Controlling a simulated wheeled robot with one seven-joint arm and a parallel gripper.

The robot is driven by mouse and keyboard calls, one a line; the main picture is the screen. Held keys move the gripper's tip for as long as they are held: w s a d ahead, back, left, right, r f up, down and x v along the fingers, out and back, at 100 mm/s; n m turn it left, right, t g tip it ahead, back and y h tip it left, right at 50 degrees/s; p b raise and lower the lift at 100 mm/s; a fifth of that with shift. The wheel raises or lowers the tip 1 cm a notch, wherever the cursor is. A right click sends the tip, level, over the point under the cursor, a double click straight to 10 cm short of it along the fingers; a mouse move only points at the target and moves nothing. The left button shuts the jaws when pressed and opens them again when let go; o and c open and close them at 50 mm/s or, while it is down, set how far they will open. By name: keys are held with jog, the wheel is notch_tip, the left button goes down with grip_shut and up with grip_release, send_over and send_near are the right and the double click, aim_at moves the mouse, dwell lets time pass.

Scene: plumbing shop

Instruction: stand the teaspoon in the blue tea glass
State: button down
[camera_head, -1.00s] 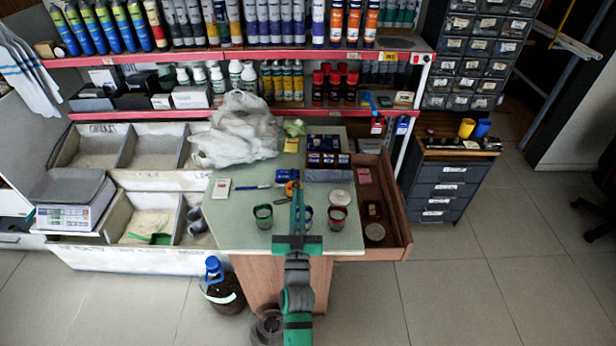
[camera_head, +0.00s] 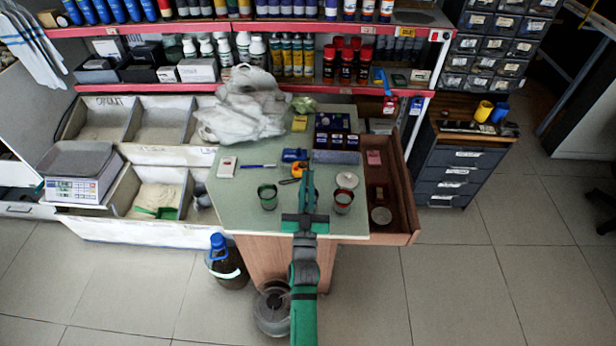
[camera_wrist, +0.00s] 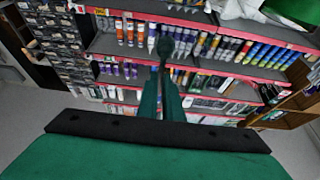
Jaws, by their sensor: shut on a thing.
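My gripper (camera_head: 309,192) is over the front part of the pale green table (camera_head: 235,215), with its fingers close together. In the wrist view my gripper (camera_wrist: 162,100) is shut on the teaspoon (camera_wrist: 165,48), whose dark rounded end sticks out beyond the fingertips. In the head view I cannot make the spoon out against the fingers. The blue tea glass is hidden behind my gripper in the head view. A green glass (camera_head: 268,197) stands to the left of the fingers and a red glass (camera_head: 343,201) to the right.
Behind the fingers are an orange-yellow item (camera_head: 298,170), a blue box (camera_head: 294,155) and a dark compartment box (camera_head: 336,142). A white round lid (camera_head: 347,180) lies behind the red glass. A plastic bag (camera_head: 243,108) covers the back left. An open drawer (camera_head: 395,200) juts out at right.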

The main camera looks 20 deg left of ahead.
jog(key=shift+d+f, duration=0.1)
jog(key=shift+f, duration=4.3)
jog(key=shift+f, duration=0.1)
jog(key=c, duration=1.8)
grip_release()
jog(key=shift+c, duration=0.2)
jog(key=v, duration=1)
jog(key=shift+s, duration=0.35)
jog(key=shift+d+f, duration=0.1)
